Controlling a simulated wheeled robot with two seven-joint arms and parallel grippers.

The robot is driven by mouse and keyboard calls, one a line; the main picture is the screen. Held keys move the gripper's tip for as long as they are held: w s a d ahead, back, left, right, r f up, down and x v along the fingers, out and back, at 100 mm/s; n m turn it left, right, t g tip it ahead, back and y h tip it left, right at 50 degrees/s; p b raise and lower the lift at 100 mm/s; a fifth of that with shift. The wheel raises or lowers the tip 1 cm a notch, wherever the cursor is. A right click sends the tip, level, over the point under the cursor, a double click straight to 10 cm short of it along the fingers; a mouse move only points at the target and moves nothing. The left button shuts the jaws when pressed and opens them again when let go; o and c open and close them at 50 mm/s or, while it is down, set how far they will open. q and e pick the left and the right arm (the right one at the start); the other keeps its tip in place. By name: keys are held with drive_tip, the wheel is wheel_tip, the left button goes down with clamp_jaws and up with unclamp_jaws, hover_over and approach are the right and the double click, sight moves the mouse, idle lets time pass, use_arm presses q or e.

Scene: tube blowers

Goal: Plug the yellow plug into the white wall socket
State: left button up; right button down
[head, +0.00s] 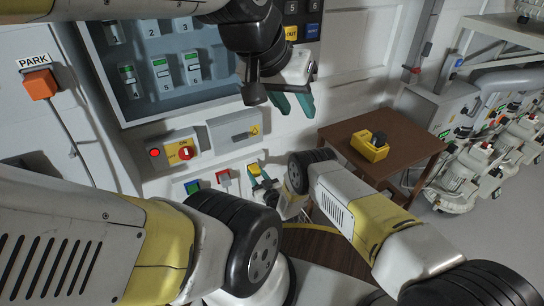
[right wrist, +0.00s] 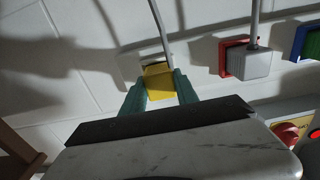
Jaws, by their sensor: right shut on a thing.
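The yellow plug (right wrist: 160,83) is between the teal fingers of my right gripper (right wrist: 160,92), close to the white wall; a grey cable runs from it. In the head view the plug (head: 254,169) shows small at the tips of my right gripper (head: 259,178). Whether it touches the wall or sits in a socket I cannot tell. I cannot make out the white wall socket; it may be hidden behind the plug and fingers. My left gripper (head: 292,103) is higher up and further right, its teal fingers apart and empty.
A switch box (head: 172,150) is above. A brown table (head: 400,135) with a yellow device (head: 369,147) stands right. Pumps (head: 470,180) line the far right.

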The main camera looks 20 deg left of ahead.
drive_tip(key=shift+w+a, duration=0.15)
drive_tip(key=c, duration=0.9)
unclamp_jaws()
drive_tip(key=shift+o, duration=0.2)
